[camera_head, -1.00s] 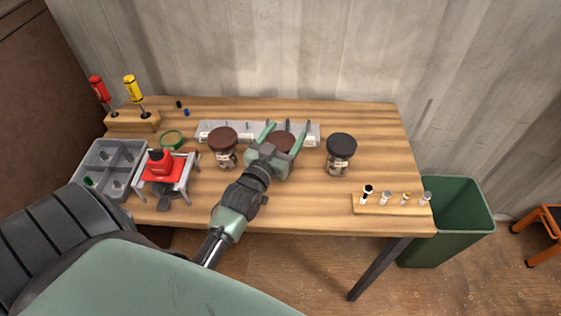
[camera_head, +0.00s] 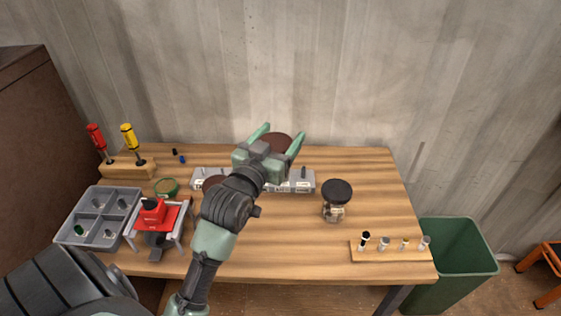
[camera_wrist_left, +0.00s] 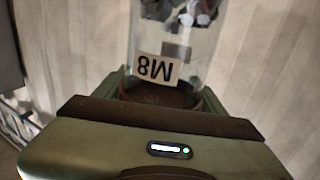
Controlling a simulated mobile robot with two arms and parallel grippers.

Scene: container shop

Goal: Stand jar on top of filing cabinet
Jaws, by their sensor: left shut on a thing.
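My left gripper (camera_head: 281,137) is shut on a jar with a brown lid (camera_head: 277,144), held up above the back of the workbench. In the left wrist view the clear jar (camera_wrist_left: 178,40) has an "M8" label and small parts inside. It appears upside down there, with its lid end between the fingers (camera_wrist_left: 160,98). A tall dark brown piece of furniture (camera_head: 35,140) stands at the left edge. It may be the filing cabinet; only its side and a strip of its top show. My right gripper is not in view.
A black-lidded jar (camera_head: 336,194) stands on the workbench (camera_head: 300,235). A grey divided tray (camera_head: 99,217), a red device (camera_head: 156,214) and screwdrivers (camera_head: 129,137) crowd the left. A green bin (camera_head: 458,245) stands right.

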